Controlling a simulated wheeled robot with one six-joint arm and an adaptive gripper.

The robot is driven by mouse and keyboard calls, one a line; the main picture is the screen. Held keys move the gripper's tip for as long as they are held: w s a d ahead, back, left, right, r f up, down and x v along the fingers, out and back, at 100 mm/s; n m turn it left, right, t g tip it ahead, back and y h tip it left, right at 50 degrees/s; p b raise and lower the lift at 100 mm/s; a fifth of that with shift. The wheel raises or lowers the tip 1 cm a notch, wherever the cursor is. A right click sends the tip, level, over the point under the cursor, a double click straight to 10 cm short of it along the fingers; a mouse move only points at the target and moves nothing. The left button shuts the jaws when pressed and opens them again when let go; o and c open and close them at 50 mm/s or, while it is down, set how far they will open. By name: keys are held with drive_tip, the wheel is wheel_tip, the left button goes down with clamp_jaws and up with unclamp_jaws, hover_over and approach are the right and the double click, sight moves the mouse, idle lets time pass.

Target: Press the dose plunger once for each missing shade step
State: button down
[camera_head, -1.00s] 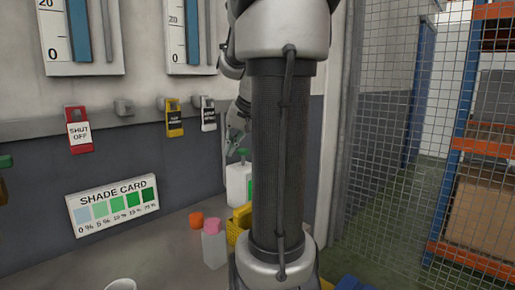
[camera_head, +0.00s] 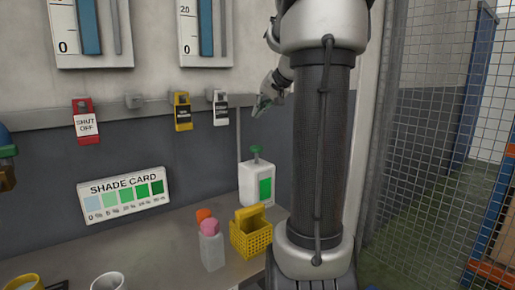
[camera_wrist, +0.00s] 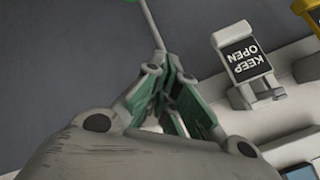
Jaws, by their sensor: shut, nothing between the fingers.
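The dose plunger (camera_head: 256,151) is a green knob on a short stem, upright on a white bottle (camera_head: 250,187) with a green front panel. The bottle stands against the wall at the back of the bench. My gripper (camera_head: 262,108) is shut and empty, above the knob and apart from it. The gripper's green-padded fingers (camera_wrist: 164,62) meet in the wrist view, where a bit of green (camera_wrist: 130,1) shows at the top edge. The shade card (camera_head: 125,195) on the wall has several swatches, from pale blue to dark green, with percent labels too small to read surely.
A yellow basket (camera_head: 251,236) and a pink-capped bottle (camera_head: 211,247) stand in front of the white bottle. Mugs (camera_head: 108,282) are at the near left. Wall tags include red SHUT OFF (camera_head: 86,125) and KEEP OPEN (camera_wrist: 245,55). A mesh fence (camera_head: 440,150) is at right.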

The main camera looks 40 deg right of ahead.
sight(259, 146)
drive_tip(key=shift+f, duration=4.4)
drive_tip(key=shift+f, duration=0.4)
drive_tip(key=shift+f, duration=1.3)
drive_tip(key=shift+r, duration=1.75)
drive_tip(key=shift+r, duration=2.5)
